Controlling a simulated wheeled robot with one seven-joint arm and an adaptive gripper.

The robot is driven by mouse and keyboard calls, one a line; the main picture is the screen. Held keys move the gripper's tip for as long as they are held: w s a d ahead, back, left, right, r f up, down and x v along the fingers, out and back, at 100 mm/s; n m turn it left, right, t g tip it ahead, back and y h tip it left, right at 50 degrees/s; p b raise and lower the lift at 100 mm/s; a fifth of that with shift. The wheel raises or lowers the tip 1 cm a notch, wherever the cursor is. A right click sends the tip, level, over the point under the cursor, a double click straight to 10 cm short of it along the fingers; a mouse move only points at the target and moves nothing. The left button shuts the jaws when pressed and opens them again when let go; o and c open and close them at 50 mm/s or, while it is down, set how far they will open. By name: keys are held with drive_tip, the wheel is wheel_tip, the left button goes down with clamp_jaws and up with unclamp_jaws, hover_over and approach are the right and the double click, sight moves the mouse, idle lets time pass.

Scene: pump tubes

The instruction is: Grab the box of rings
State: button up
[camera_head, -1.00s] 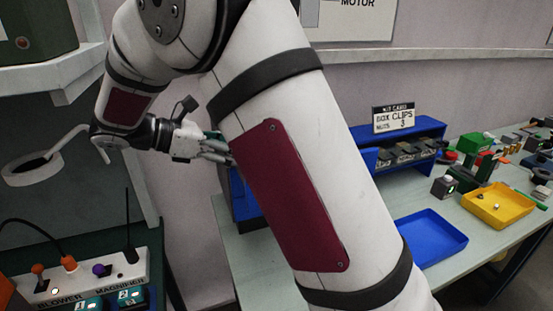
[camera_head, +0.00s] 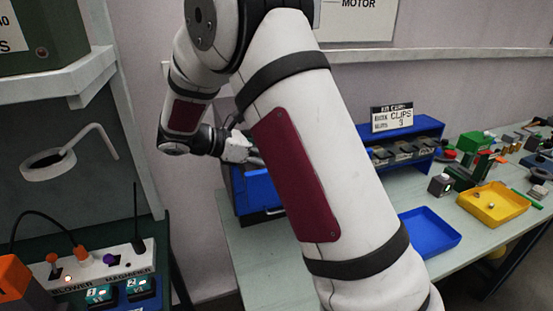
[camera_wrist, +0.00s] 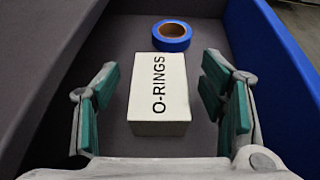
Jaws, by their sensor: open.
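The box of rings is a pale box (camera_wrist: 160,88) with "O-RINGS" in black letters on its top. In the wrist view it lies on the grey floor of a blue-walled bin (camera_wrist: 284,62). My gripper (camera_wrist: 167,101) is open, with one green-padded finger on each side of the box and gaps between box and pads. I cannot tell how far above the floor the fingertips are. In the head view the blue bin (camera_head: 258,190) shows partly behind my arm. My gripper there is mostly hidden by my arm, and the box is not visible.
A blue tape roll (camera_wrist: 172,36) lies just beyond the box inside the bin. On the table are an empty blue tray (camera_head: 430,234), a yellow tray (camera_head: 494,204) and a blue rack (camera_head: 420,128) with small dark bins. A power strip (camera_head: 100,268) stands at lower left.

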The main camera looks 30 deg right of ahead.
drive_tip(key=c, duration=1.2)
drive_tip(key=shift+o, duration=0.2)
